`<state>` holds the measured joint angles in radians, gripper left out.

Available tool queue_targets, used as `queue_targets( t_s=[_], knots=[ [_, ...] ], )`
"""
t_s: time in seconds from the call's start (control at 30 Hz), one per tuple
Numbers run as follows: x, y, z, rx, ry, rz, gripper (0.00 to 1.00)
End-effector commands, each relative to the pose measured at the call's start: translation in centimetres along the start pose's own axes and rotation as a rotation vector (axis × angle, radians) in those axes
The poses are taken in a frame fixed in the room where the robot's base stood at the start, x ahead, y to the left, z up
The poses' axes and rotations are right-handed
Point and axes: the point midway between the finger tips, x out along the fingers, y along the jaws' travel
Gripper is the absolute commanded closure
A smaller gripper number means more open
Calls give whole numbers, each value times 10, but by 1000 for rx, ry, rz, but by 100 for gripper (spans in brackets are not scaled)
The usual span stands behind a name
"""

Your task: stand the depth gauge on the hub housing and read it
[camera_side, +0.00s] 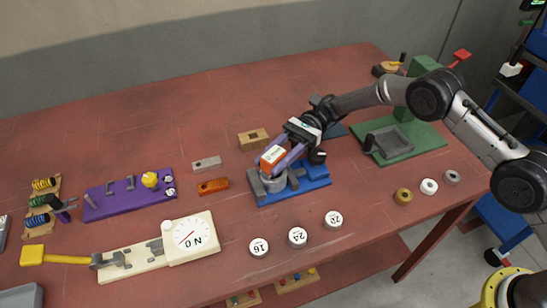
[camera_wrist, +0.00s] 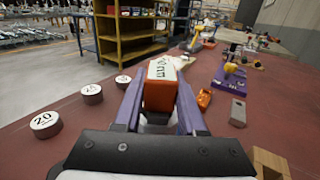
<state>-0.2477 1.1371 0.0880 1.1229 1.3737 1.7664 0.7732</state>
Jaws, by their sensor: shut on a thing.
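The depth gauge (camera_side: 273,157) is a small orange block with a white face. My gripper (camera_side: 277,155) is shut on it, with a purple finger on either side. In the wrist view the gauge (camera_wrist: 161,90) sits between the fingertips (camera_wrist: 160,100), its white top lettered, but I cannot make out a reading. The fingers partly hide the housing in the wrist view.
White numbered discs (camera_side: 297,237) lie in front of the fixture. An orange block (camera_side: 213,186), a grey block (camera_side: 207,164) and a wooden block (camera_side: 253,139) lie behind and left. A cream dial stand (camera_side: 207,250) and purple rack (camera_side: 120,198) are left; a green fixture (camera_side: 425,137) is right.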

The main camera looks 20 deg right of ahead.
Motion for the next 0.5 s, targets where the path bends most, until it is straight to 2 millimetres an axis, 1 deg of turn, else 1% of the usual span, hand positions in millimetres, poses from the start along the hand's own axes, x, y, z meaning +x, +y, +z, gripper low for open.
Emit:
queue_targets(
  t_s=[0.5],
  knots=[
    [0,0,18,0,0,0,100]
  ],
)
